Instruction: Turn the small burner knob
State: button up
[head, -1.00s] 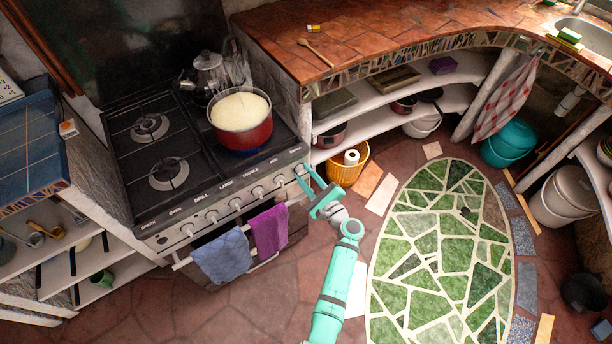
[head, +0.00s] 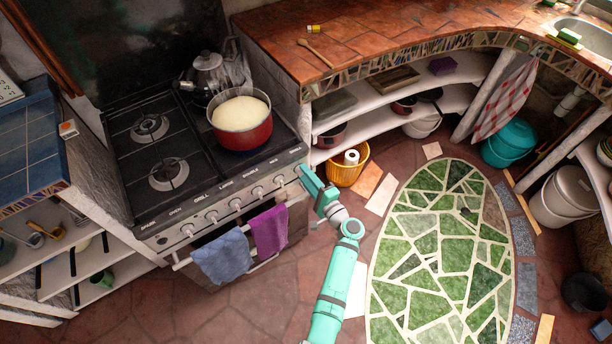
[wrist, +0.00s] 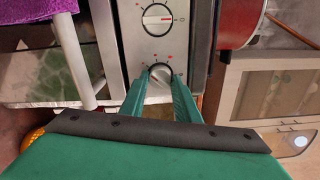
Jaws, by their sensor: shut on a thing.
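My gripper (head: 302,170) is at the right end of the stove's front panel, in front of the rightmost knob. In the wrist view, my two green fingers (wrist: 160,88) are shut on that knob (wrist: 160,73), one on each side. The knob is round and silvery with a dark ring and red marks around it. In the head view my gripper hides it. The neighbouring knob (wrist: 157,19) shows above it in the wrist view and in the head view (head: 279,180), clear of my fingers.
Purple (head: 269,231) and blue (head: 221,257) towels hang on the oven rail. A yellow basket (head: 347,172) stands right of my gripper. The floor in front is open.

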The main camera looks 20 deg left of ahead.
jog(key=shift+a, duration=0.15)
dwell(0.4)
jog(key=o, duration=1)
jog(key=shift+o, duration=0.2)
jog(key=v, duration=1.1)
